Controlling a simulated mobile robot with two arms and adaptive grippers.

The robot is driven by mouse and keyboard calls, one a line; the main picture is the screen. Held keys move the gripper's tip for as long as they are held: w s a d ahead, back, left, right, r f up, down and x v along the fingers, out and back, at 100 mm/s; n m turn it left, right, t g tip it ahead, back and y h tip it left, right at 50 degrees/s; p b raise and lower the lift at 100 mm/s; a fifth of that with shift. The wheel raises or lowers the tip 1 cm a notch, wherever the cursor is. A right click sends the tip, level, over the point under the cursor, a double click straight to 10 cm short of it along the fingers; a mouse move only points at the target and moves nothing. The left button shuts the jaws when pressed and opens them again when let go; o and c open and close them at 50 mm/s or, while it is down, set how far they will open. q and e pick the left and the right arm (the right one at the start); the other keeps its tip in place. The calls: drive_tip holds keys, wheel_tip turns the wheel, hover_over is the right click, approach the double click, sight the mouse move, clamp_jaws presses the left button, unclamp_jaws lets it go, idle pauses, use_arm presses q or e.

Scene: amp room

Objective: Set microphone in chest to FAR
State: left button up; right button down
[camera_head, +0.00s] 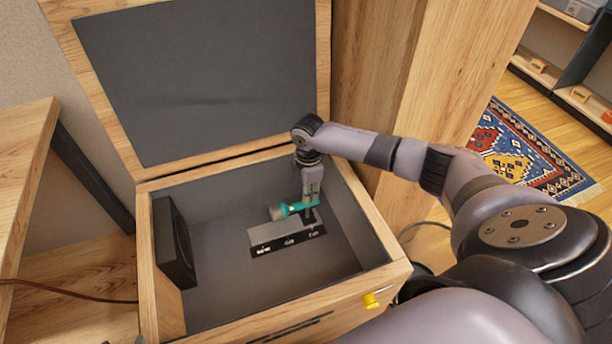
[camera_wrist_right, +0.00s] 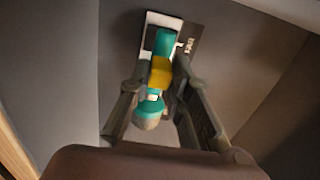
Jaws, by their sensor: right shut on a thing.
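The wooden chest (camera_head: 148,260) stands open, with a grey-lined inside. The microphone (camera_head: 284,211) is teal with a pale round head, which points left in the head view. In the right wrist view the teal microphone (camera_wrist_right: 150,107) has a yellow band and lies between the fingers. My right gripper (camera_head: 307,203) reaches down into the chest and is shut on the microphone. The label plate (camera_head: 288,245) lies on the chest floor, with a mark that looks like FAR at its right end. The microphone is over the plate's grey back part; contact there cannot be told. My left gripper is not in view.
The chest's raised lid (camera_head: 200,80) stands behind. A black speaker-like box (camera_head: 174,243) sits against the chest's left inner wall. A yellow knob (camera_head: 370,300) sticks out of the chest front. A wooden panel (camera_head: 420,70) rises at right, and a patterned rug (camera_head: 530,150) lies beyond.

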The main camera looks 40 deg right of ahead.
drive_tip(key=shift+d, duration=0.3)
drive_tip(key=c, duration=1.5)
unclamp_jaws()
drive_tip(key=shift+s, duration=0.1)
drive_tip(key=shift+a, duration=0.1)
drive_tip(key=shift+r, duration=0.55)
wheel_tip(320, 180, up, 11)
drive_tip(key=shift+f, duration=0.1)
